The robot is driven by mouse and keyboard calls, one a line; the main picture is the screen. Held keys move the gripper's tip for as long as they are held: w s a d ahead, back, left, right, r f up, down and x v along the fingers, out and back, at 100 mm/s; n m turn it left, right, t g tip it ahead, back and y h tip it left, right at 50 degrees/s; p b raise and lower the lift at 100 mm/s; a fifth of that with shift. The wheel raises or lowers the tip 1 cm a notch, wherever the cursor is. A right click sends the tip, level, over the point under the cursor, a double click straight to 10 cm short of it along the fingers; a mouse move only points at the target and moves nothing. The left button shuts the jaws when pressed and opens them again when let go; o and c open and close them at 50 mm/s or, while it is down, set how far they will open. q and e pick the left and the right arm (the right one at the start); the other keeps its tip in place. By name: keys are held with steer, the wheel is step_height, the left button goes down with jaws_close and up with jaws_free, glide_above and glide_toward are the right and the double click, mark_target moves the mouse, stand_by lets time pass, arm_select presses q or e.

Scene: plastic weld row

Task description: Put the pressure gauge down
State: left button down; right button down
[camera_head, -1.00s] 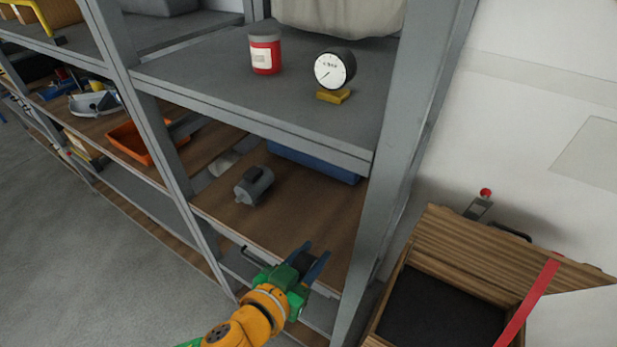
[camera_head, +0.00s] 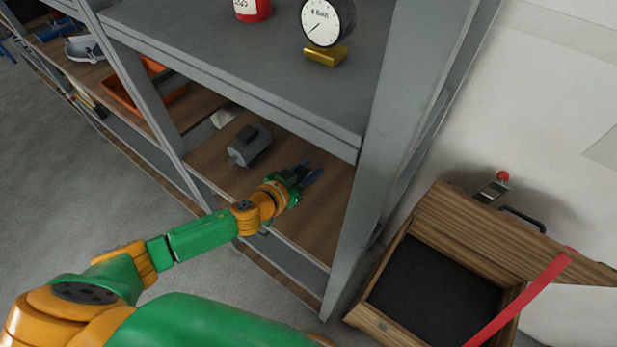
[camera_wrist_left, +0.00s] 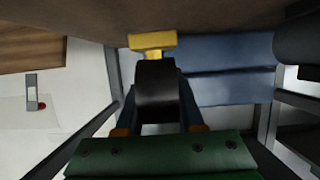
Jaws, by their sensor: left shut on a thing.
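My left gripper (camera_head: 308,176) reaches into the lower wooden shelf (camera_head: 325,215) below the grey one. In the left wrist view it is shut on a pressure gauge, its black round case (camera_wrist_left: 156,95) between the two fingers. The gauge's yellow base (camera_wrist_left: 152,41) points at the brown shelf surface (camera_wrist_left: 200,12) and is at or very near it; I cannot tell if they touch. The dial face is hidden. A second pressure gauge (camera_head: 326,22) with a white dial and yellow base stands on the upper grey shelf. My right gripper is not in view.
A grey motor (camera_head: 250,145) sits left of the gripper on the lower shelf. A shelf upright (camera_head: 385,160) stands to the right, then an open wooden crate (camera_head: 365,318). A red can (camera_head: 252,8) is above.

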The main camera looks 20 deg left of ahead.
arm_select(q)
steer(key=f, duration=0.1)
steer(key=f+b, duration=0.1)
steer(key=f, duration=0.1)
steer(key=shift+w+f, duration=0.3)
steer(key=shift+w, duration=0.05)
steer(key=shift+f, duration=0.25)
steer(key=shift+s+a+r, duration=0.15)
steer(key=c, duration=0.9)
jaws_free()
steer(key=shift+b, duration=0.3)
steer(key=o, duration=0.4)
